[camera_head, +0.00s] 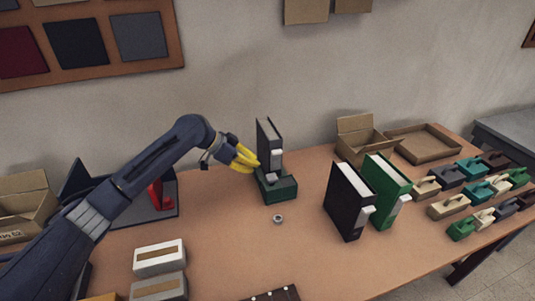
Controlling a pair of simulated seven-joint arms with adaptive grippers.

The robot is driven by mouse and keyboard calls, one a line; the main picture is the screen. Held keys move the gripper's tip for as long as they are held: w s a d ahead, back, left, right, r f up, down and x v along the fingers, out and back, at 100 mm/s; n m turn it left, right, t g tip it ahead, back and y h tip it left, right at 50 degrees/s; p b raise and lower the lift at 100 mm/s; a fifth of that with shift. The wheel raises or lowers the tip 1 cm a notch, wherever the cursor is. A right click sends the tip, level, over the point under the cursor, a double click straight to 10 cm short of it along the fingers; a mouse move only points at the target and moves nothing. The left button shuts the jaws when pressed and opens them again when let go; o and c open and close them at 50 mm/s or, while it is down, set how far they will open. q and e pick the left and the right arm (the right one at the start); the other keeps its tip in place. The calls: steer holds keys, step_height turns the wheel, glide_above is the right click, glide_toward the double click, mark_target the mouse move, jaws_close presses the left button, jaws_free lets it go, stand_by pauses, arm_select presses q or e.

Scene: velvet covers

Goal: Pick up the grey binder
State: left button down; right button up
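The grey binder (266,138) stands upright near the middle of the table, towards the wall. Its lower part meets a dark green block (276,191); I cannot tell whether it stands on the block or behind it. My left gripper (252,162) has yellow fingers and is just left of the binder's lower half. Its fingertips look very close to the binder, but I cannot tell whether they touch it or how wide they are apart. My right gripper is not in view.
A black binder (347,203) and a green binder (386,187) stand to the right. Open cardboard boxes (362,140) are at the back right, with several small coloured blocks (449,205) in rows. A small ring (278,218) lies in front, with bare table (230,240) around it.

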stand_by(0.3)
arm_select(q)
steer(key=c, duration=0.6)
jaws_free()
